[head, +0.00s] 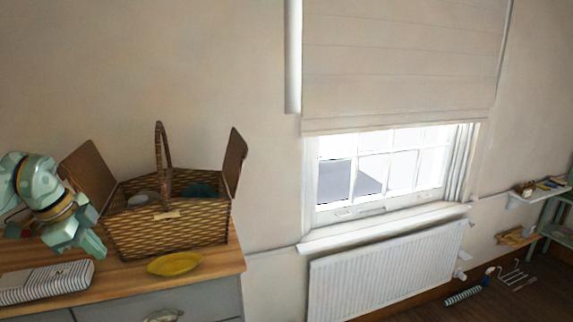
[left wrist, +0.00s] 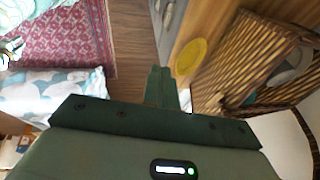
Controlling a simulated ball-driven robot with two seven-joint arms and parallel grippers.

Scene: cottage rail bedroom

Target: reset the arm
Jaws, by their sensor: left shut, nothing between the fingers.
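My left gripper (head: 92,246) is at the left of the head view, in front of the wicker basket's left side and above the wooden dresser top (head: 215,262). Its fingers are closed with nothing between them; their tips also show in the left wrist view (left wrist: 160,72). Part of the left arm is cut off by the picture edge. My right gripper is not in view.
The wicker basket (head: 170,238) stands with both lids raised; a pale round thing and a teal thing lie inside. A yellow dish (head: 175,264) and a striped box (head: 45,283) lie on the dresser. A radiator (head: 385,275) hangs below the window.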

